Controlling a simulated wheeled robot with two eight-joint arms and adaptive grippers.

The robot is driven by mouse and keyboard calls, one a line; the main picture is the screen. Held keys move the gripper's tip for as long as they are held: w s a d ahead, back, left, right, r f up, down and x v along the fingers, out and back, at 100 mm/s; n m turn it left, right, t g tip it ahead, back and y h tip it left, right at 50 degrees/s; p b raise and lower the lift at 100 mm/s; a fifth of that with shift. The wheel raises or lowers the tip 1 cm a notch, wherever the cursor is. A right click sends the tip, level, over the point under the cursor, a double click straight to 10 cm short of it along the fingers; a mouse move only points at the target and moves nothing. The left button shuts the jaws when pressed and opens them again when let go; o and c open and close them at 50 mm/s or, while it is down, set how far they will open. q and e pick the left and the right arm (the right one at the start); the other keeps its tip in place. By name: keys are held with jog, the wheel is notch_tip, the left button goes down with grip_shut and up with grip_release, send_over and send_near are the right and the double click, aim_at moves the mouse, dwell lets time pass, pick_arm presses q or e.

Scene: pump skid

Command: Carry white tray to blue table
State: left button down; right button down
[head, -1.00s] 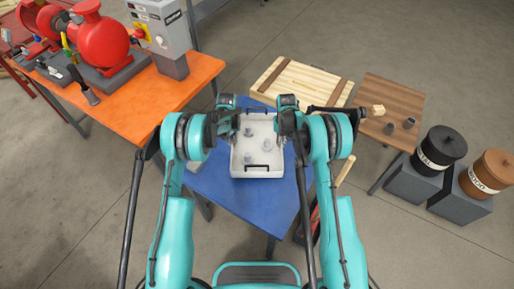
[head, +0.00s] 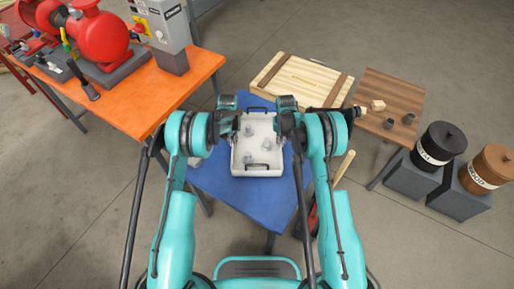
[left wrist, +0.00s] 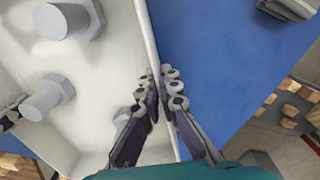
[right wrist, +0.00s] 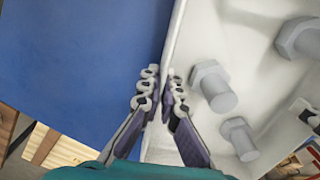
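The white tray (head: 257,171) is over the middle of the blue table (head: 240,202), with several grey bolts in it. I cannot tell whether it touches the tabletop or hangs just above. My left gripper (left wrist: 161,78) has its fingers on both sides of the tray's side wall, closed on it. My right gripper (right wrist: 161,78) grips the opposite side wall in the same way. In the head view, the left gripper (head: 235,128) and right gripper (head: 281,128) flank the tray, and their fingertips are partly hidden.
An orange table (head: 150,100) with a red pump (head: 100,40) stands at the left. A wooden crate (head: 300,82) and a brown table (head: 390,92) are behind and right. Black (head: 440,142) and brown (head: 492,168) bins stand at the far right. Floor is free at lower right.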

pick_arm(q)
jog(key=shift+f, duration=0.25)
pick_arm(e)
jog(key=shift+f, duration=0.25)
pick_arm(q)
jog(key=c, duration=2.1)
grip_release()
jog(key=shift+f, duration=0.15)
jog(key=shift+c, duration=0.2)
pick_arm(e)
jog(key=c, duration=2.1)
grip_release()
jog(key=shift+f, duration=0.15)
jog(key=shift+c, duration=0.2)
pick_arm(q)
jog(key=o, duration=0.4)
pick_arm(e)
jog(key=o, duration=0.4)
pick_arm(q)
notch_tip(320, 180, up, 12)
jog(key=shift+f, duration=0.1)
pick_arm(e)
jog(key=shift+r, duration=0.35)
notch_tip(320, 180, up, 11)
jog(key=shift+r, duration=0.2)
